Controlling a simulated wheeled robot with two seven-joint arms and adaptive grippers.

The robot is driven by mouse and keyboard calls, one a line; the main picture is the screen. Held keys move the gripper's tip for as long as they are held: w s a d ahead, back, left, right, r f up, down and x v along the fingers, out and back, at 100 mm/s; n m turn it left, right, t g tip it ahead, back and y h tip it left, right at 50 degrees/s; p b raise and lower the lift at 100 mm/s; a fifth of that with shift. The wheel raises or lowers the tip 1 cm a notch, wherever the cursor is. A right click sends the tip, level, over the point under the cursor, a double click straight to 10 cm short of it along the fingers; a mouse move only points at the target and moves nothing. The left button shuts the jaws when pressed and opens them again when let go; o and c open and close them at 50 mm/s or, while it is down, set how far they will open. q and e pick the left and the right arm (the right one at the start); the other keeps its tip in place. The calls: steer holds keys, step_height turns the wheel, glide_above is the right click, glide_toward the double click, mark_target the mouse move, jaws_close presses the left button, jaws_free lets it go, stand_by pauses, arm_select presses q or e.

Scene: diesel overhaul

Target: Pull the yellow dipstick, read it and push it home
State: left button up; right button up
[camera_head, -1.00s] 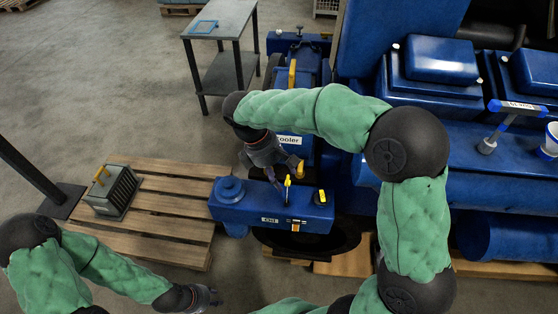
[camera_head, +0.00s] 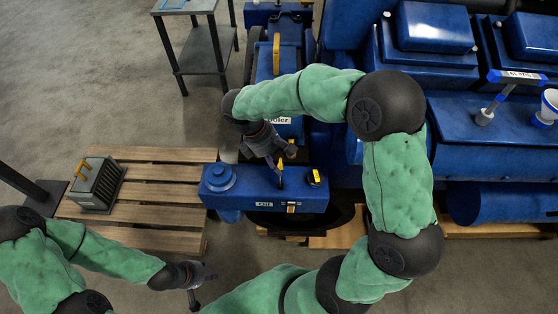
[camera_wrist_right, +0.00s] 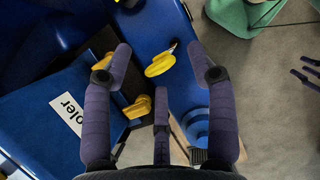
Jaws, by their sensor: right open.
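The yellow dipstick handle (camera_head: 280,163) stands at the blue block (camera_head: 262,197) in the middle of the head view.
A yellow cap (camera_head: 315,177) sits on the block right of the dipstick. Another yellow handle (camera_wrist_right: 137,107) is beside the labelled blue cooler (camera_wrist_right: 45,125). A round blue cap (camera_head: 219,176) stands at left. A wooden pallet (camera_head: 160,190) carries a grey box (camera_head: 97,186).

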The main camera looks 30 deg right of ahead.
steer(key=shift+s+d+f, duration=0.1)
steer(key=shift+d+f, duration=0.1)
steer(key=shift+f, duration=0.4)
jaws_close()
step_height(320, 180, down, 7)
steer(key=b, duration=0.3)
steer(key=shift+f, duration=0.2)
jaws_free()
